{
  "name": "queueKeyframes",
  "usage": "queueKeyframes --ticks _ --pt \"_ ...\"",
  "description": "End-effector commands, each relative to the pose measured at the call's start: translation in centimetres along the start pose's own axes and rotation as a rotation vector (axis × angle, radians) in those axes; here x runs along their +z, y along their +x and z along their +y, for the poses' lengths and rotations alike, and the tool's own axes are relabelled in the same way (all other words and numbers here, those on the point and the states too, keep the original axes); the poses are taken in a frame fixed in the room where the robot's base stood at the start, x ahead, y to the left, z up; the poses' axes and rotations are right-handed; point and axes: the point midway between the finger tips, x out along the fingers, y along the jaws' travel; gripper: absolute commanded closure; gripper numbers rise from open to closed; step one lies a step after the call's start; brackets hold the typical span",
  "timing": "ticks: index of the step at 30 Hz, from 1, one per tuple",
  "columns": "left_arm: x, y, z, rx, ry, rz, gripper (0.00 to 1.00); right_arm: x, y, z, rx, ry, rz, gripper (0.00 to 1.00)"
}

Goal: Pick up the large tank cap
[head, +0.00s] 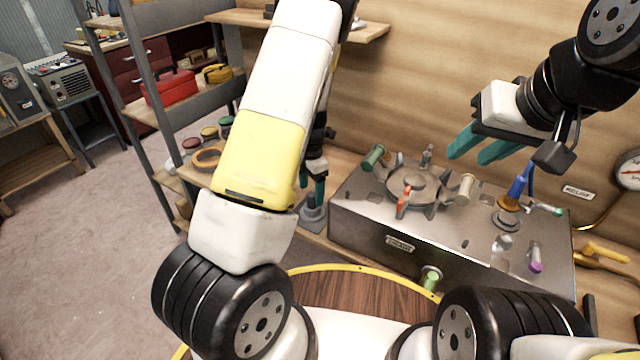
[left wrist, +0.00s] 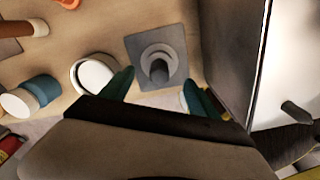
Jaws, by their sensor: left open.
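A grey round piece with a raised stub, which looks like the large tank cap (left wrist: 158,64), sits on a square grey plate (left wrist: 141,47). In the head view this cap (head: 312,212) stands on the wooden bench left of the metal tank (head: 372,239). My left gripper (head: 314,196) points down just above it, open and empty. In the left wrist view the fingers of my left gripper (left wrist: 159,80) lie on either side of the stub, apart from it. My right gripper (head: 467,152) is open and empty above the tank.
The tank's side wall (left wrist: 233,50) rises close beside my left gripper. A white ring-like piece (left wrist: 82,92) and a blue-and-white cylinder (left wrist: 38,92) lie nearby. An orange tape roll (head: 207,158) is on the shelf. Several coloured fittings stand on the tank.

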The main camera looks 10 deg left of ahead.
Motion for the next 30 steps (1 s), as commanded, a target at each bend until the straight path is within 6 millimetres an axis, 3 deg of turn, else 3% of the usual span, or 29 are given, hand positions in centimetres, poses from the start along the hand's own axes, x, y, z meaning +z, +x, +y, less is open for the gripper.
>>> queueKeyframes --ticks 15,22,30 --pt "0.2 6.2 0.2 -0.003 0.002 0.000 0.29 0.0 0.0 0.0 0.000 0.000 0.000 0.64" --pt "0.3 6.4 0.2 -0.002 0.003 -0.002 0.29 0.0 0.0 0.0 0.000 0.000 0.000 0.64" --pt "0.3 6.3 0.2 -0.002 0.003 -0.001 0.80 0.0 0.0 0.0 0.000 0.000 0.000 0.64"
